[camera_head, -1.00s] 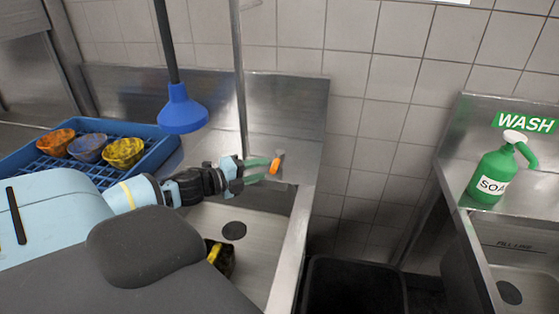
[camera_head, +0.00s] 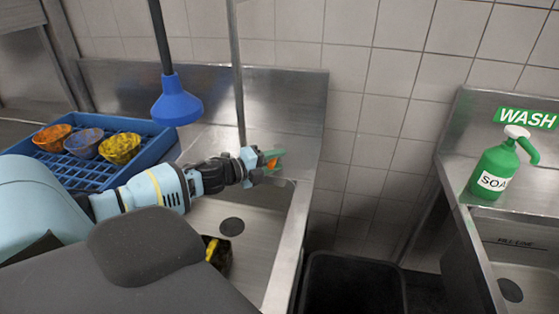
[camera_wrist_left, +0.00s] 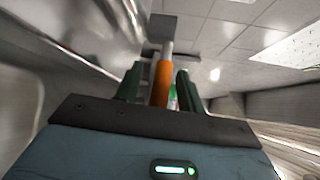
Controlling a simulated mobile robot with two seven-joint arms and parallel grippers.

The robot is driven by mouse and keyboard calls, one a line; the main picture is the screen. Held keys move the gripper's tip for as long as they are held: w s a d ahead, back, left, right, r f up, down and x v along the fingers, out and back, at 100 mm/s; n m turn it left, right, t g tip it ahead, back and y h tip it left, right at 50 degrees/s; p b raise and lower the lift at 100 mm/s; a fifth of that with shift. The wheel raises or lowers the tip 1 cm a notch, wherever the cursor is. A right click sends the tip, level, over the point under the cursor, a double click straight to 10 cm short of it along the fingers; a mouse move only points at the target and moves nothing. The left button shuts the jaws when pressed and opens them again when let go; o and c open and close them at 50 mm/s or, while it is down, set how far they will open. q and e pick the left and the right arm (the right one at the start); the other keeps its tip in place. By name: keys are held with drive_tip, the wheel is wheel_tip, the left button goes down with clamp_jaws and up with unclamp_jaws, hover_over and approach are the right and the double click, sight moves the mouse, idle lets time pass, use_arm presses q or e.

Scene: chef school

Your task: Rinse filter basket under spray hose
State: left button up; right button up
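The blue bell-shaped spray head (camera_head: 177,103) hangs on a dark pipe above the left side of the sink (camera_head: 262,240). A dark box-like object with a yellow part (camera_head: 220,256), possibly the filter basket, is in the sink, partly hidden by my body. My left gripper (camera_head: 268,162) is at the sink's back ledge, its fingers around an orange handle (camera_head: 271,163). In the left wrist view, the orange handle (camera_wrist_left: 161,84) stands between the two green fingers (camera_wrist_left: 158,86), with gaps on both sides. My right gripper is not in view.
A blue rack (camera_head: 150,160) with three coloured bowls (camera_head: 86,143) stands left of the sink. A dark bin (camera_head: 352,285) is on the floor right of it. A green soap bottle (camera_head: 492,172) stands by a second sink (camera_head: 520,262) at the right.

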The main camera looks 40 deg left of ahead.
use_arm(q)
drive_tip(key=shift+w+d, duration=0.2)
drive_tip(key=shift+w, duration=0.45)
clamp_jaws()
